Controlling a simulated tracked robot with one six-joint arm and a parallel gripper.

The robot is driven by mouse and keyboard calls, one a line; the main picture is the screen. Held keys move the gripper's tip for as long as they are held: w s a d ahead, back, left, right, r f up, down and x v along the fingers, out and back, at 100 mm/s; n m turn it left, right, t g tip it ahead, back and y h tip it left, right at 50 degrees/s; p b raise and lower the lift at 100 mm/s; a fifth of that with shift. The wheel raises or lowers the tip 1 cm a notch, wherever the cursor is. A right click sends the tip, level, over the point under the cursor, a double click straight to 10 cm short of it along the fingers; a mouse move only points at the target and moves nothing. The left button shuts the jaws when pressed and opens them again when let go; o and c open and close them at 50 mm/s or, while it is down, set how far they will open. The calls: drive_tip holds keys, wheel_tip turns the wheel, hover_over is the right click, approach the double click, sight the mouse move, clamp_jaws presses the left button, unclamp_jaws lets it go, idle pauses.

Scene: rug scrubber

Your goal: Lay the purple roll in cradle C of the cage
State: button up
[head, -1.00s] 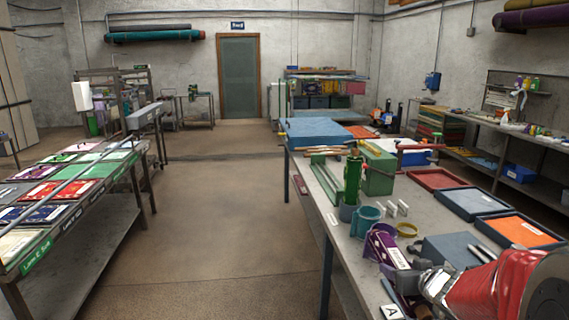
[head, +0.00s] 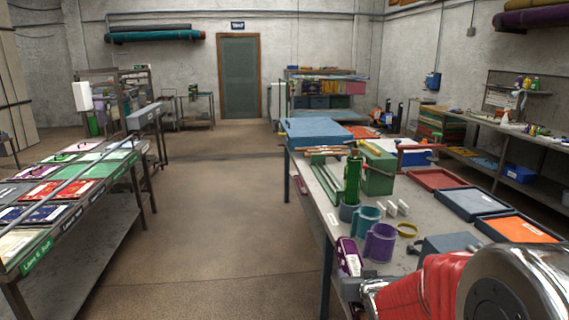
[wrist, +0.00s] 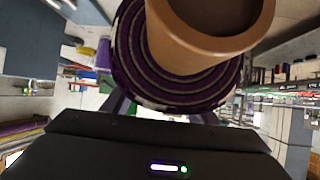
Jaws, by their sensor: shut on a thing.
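The purple roll (head: 348,257) is in my gripper (head: 353,283), with a pale label on its side. In the head view it is held near the left edge of the right-hand workbench (head: 418,213). In the wrist view the roll (wrist: 178,78) shows its end, with dark purple and pale windings around a tan core tube. My gripper's fingers (wrist: 163,113) are shut on it, their tips partly hidden behind the roll. I cannot make out the cage or cradle C for certain.
A purple cup (head: 380,243) and a teal cup (head: 365,220) stand just right of the roll. A green upright roll (head: 352,180) stands behind them. Several trays (head: 470,203) lie on the bench's right. The floor (head: 225,225) left of the bench is clear.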

drive_tip(key=a, duration=0.1)
drive_tip(key=a+f, duration=0.1)
drive_tip(key=a, duration=0.1)
drive_tip(key=shift+s+a+f, duration=0.3)
drive_tip(key=shift+a, duration=0.1)
drive_tip(key=s+f, duration=0.5)
drive_tip(key=f, duration=0.1)
drive_tip(key=shift+f, duration=0.15)
idle(0.5)
